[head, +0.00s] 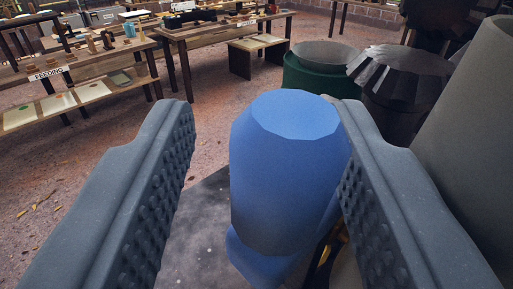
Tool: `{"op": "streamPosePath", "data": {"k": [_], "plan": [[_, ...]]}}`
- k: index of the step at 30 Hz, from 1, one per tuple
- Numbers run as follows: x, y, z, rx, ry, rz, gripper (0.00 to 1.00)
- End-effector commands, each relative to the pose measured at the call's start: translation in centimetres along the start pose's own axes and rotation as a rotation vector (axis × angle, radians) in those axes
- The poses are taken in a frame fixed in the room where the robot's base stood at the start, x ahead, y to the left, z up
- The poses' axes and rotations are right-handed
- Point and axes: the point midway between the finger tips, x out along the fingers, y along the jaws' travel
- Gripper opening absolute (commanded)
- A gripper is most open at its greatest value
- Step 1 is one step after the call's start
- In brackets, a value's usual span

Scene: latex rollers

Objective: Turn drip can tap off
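A blue rounded object (288,170), which looks like the tap's handle, stands close in front of the camera. My gripper (265,130) is open, with one dark ridged finger on each side of it. There is a clear gap between the left finger and the blue object. The right finger is very near its right side and overlaps its edge; I cannot tell if they touch. A small brassy part (333,250) shows below, mostly hidden by the right finger. The drip can itself is not clearly identifiable.
A large grey cylinder (470,150) stands close on the right. Behind are a green drum (308,78) and a dark metal bin (400,105). Wooden tables with small items, one labelled FEEDING (48,73), stand at the back left. The brown floor at left is mostly clear.

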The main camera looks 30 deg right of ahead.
Motion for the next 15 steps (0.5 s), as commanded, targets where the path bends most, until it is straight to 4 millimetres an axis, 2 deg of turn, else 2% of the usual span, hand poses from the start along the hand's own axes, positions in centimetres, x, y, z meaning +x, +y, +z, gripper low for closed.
{"op": "streamPosePath", "data": {"k": [8, 15], "plan": [[-0.9, 0.0, 0.1, 0.001, 0.001, -0.001, 0.41], [-3.7, 0.1, 0.3, 0.001, 0.0, -0.001, 0.41]]}}
